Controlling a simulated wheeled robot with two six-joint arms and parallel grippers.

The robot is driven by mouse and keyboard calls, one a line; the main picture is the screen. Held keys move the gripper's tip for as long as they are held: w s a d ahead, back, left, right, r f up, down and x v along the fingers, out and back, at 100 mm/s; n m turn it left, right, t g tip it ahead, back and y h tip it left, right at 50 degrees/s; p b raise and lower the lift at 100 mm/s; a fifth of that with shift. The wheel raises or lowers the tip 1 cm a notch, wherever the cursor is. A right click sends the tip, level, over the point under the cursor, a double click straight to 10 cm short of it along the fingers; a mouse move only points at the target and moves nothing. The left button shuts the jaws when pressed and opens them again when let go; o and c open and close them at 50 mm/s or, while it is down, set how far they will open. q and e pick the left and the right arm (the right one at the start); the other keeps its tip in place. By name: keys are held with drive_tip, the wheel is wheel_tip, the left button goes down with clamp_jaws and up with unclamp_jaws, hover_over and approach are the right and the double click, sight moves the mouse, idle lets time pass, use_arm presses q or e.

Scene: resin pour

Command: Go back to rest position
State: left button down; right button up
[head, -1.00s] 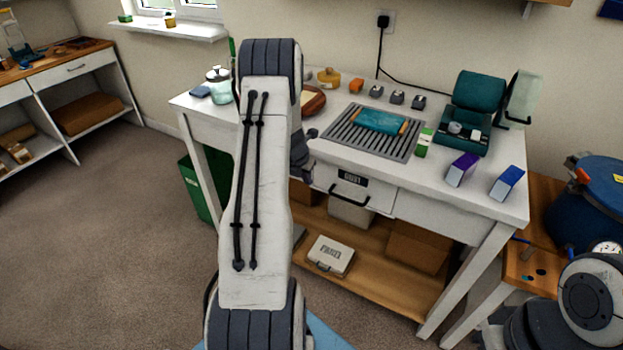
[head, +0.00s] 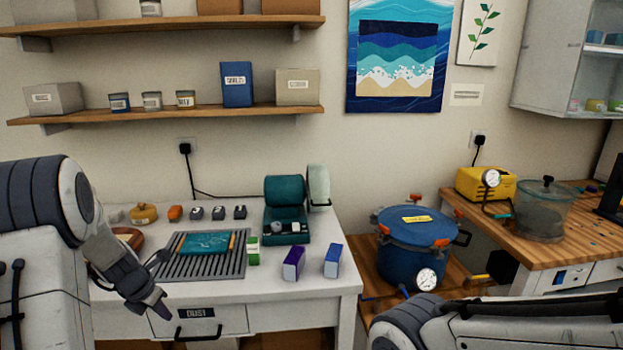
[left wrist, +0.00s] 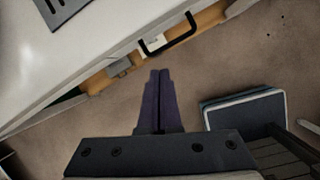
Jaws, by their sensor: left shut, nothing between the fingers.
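My left gripper (head: 157,306) is in front of the white workbench (head: 290,313), near its drawer labelled "DUST" (head: 226,320). In the left wrist view its two dark fingers (left wrist: 160,76) lie together, with nothing between them, above the brown floor. The drawer's black handle (left wrist: 168,42) shows just past the fingertips, apart from them. My right arm comes in at the lower right of the head view, and its gripper is out of the picture.
A slotted grey grate (head: 208,268) bears a teal piece (head: 207,244) on the bench. Purple (head: 293,263) and blue (head: 333,260) boxes stand near its front right. A blue pressure pot (head: 408,250) stands right of the bench. Shelves hang above.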

use_arm(q)
drive_tip(key=s+d+r+m+g+h, duration=0.1)
drive_tip(key=s+d+r+m, duration=0.15)
drive_tip(key=d+m, duration=0.45)
drive_tip(key=s+d+r+m, duration=0.1)
drive_tip(key=d+r+m, duration=0.3)
drive_tip(key=d, duration=0.6)
drive_tip(key=s+d+r+m+g+h, duration=0.1)
drive_tip(key=s+d+r+m, duration=0.1)
drive_tip(key=d+m, duration=0.5)
drive_tip(key=s+d+r+m, duration=0.1)
drive_tip(key=s+d+m, duration=0.2)
drive_tip(key=s+m, duration=0.4)
drive_tip(key=s+d+r+m+g+p, duration=0.1)
drive_tip(key=s+d+m, duration=0.3)
drive_tip(key=s+m, duration=0.4)
drive_tip(key=s+d+r+m+g+y, duration=0.1)
drive_tip(key=s+d+m, duration=0.3)
drive_tip(key=s+m, duration=0.3)
drive_tip(key=shift+s+r+m+p, duration=0.3)
drive_tip(key=shift+s, duration=0.1)
drive_tip(key=shift+d, duration=0.1)
